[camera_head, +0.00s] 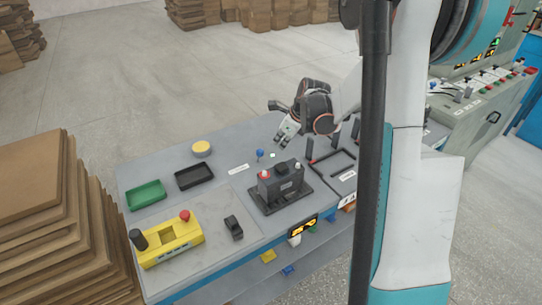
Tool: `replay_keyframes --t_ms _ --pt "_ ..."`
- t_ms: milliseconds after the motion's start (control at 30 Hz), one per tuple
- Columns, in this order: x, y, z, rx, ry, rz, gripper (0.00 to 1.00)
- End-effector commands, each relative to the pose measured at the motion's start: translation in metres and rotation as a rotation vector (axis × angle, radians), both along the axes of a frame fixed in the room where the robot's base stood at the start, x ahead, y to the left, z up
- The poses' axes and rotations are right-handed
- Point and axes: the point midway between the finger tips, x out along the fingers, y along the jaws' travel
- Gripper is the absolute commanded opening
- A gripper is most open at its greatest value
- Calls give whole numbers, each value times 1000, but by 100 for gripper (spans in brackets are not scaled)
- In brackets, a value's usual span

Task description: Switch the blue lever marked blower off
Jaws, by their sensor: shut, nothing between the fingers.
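I cannot tell which way the lever is set. My gripper (282,138) is in the air above and to the right of the lever, pointing down and left. Its fingers are together and empty, apart from the lever.
A yellow control box (170,243), green tray (146,195), black tray (194,177) and yellow round piece (202,148) are on the left. Cardboard stacks (40,180) stand beside the bench.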

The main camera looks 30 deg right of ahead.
Motion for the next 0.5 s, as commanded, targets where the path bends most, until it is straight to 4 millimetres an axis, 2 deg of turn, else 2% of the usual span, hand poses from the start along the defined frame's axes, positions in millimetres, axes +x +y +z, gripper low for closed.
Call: replay_keyframes --t_ms 167,500 --pt "4 1 -11 -1 0 2 0" --pt "28 9 -63 0 0 3 0"
